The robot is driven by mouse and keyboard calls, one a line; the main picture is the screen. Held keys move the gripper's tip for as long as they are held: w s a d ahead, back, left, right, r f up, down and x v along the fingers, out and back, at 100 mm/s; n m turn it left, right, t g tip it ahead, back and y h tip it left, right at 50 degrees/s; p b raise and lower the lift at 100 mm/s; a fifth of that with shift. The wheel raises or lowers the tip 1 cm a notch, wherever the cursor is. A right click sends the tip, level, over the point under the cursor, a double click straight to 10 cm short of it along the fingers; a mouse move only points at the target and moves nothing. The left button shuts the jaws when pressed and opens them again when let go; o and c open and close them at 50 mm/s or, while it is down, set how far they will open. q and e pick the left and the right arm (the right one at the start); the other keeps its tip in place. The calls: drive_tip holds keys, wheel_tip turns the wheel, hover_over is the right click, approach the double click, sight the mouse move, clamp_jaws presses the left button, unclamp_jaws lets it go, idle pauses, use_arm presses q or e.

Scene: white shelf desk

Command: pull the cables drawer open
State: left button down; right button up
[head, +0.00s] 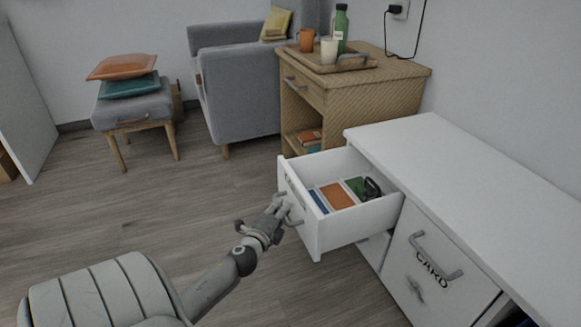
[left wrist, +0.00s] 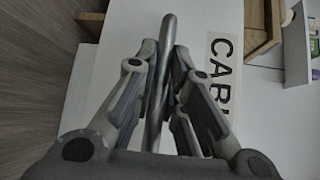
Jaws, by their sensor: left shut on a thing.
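The cables drawer (head: 345,232) of the white desk (head: 450,165) stands pulled well out in the head view, with its inside in plain sight. My left gripper (head: 284,211) is at the outer side of its front. In the left wrist view, the fingers of my left gripper (left wrist: 165,95) are closed around the grey bar handle (left wrist: 167,45). The label (left wrist: 222,75) beside the handle shows the letters "CAB" and part of another; the rest is hidden by a finger. My right gripper is not in view.
The drawer holds an orange item (head: 338,195), a green one and a dark looped one. A cupboard front (head: 430,262) with a handle is beside it. A wooden cabinet (head: 375,95) bears a tray with cups and a bottle.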

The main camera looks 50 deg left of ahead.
use_arm(q)
drive_tip(key=shift+s, duration=0.15)
drive_tip(key=shift+f, duration=0.1)
drive_tip(key=c, duration=1.8)
unclamp_jaws()
drive_tip(key=shift+o, duration=0.2)
drive_tip(key=v, duration=1.2)
